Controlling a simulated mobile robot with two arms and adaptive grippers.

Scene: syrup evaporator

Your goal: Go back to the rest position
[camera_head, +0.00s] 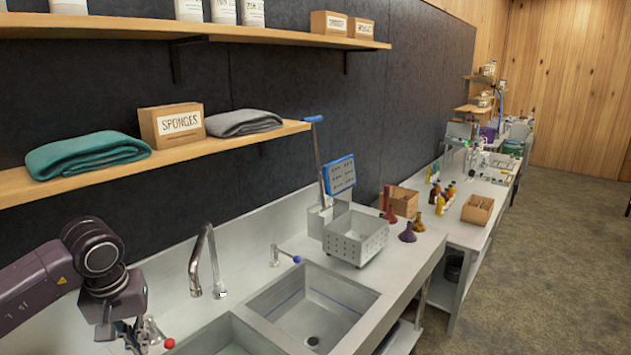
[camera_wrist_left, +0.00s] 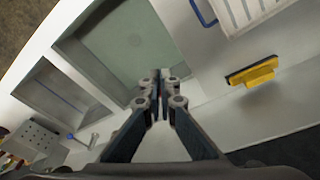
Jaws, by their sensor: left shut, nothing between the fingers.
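My left gripper (camera_head: 130,335) is at the lower left of the head view, partly cut off by the bottom edge. In the left wrist view my left gripper (camera_wrist_left: 160,80) is shut with its fingertips together and nothing between them. It is above the counter by the sink basin (camera_wrist_left: 125,45). My right gripper is not in either view.
A steel sink (camera_head: 310,305) with a faucet (camera_head: 207,260) fills the near counter. A perforated basket (camera_head: 355,238) stands beyond it. A wooden shelf (camera_head: 230,142) with towels and a sponges box overhangs the counter. A yellow squeegee-like tool (camera_wrist_left: 253,72) lies by the basin.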

